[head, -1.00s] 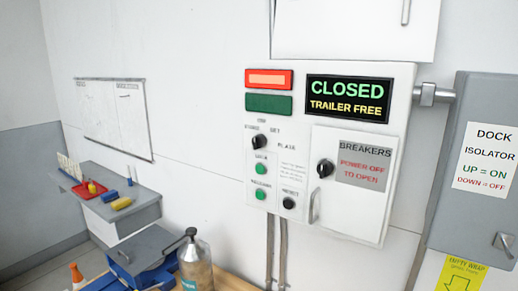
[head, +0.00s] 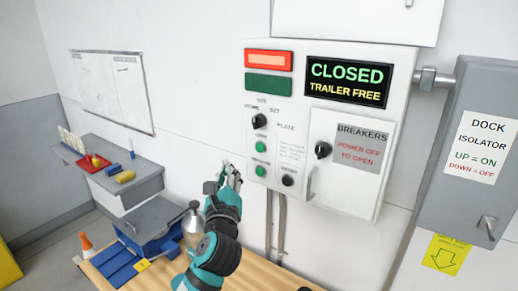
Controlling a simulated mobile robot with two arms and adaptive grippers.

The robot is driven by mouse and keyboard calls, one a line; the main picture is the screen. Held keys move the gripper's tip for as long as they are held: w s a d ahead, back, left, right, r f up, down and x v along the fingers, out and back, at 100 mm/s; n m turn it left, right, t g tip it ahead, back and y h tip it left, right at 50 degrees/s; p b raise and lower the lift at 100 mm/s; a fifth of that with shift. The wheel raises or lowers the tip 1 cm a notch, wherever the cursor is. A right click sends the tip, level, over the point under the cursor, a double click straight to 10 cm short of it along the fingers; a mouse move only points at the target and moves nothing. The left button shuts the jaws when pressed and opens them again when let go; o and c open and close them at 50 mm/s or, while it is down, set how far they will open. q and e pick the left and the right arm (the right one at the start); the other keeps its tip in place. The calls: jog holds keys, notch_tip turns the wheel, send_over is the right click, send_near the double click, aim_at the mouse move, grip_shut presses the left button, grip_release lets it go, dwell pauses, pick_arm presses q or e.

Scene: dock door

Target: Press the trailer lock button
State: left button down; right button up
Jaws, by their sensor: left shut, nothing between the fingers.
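The control box (head: 395,120) is on the wall, its screen (head: 347,82) reading "CLOSED" and "TRAILER FREE". On its left side are an upper green button (head: 261,147), a lower green button (head: 260,171), a black button (head: 288,180) and a black selector knob (head: 259,121). The small labels are too blurred to read surely, so I cannot tell by label which is the trailer lock button. My left gripper (head: 233,172) is shut and empty, just left of the lower green button in the picture. Whether it touches the box is unclear. My right gripper is not in view.
A red lamp (head: 268,60) looks lit above a dark green one (head: 268,85). A breaker door (head: 347,190) with a knob is on the box's right. A grey isolator box (head: 465,120) stands further right. A wooden bench (head: 265,272) with a bottle (head: 190,228) is below.

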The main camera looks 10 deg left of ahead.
aim_at(260, 148)
pick_arm(q)
jog(key=shift+w+d+r+m, duration=0.1)
jog(key=shift+w+r+m, duration=0.05)
jog(key=shift+r+m, duration=0.25)
jog(key=shift+w+d+r+m, duration=0.1)
jog(key=shift+r+m, duration=0.2)
jog(key=shift+r, duration=0.2)
jog(key=w+d+b, duration=0.1)
jog(key=w, duration=0.1)
jog(key=w+d+b, duration=0.1)
jog(key=w, duration=0.2)
jog(key=w+d+b, duration=0.1)
jog(key=w, duration=0.2)
jog(key=shift+w+b, duration=0.15)
jog(key=shift+b, duration=0.25)
jog(key=shift+w, duration=0.15)
dwell(0.7)
jog(key=shift+w+d, duration=0.1)
jog(key=shift+w, duration=0.15)
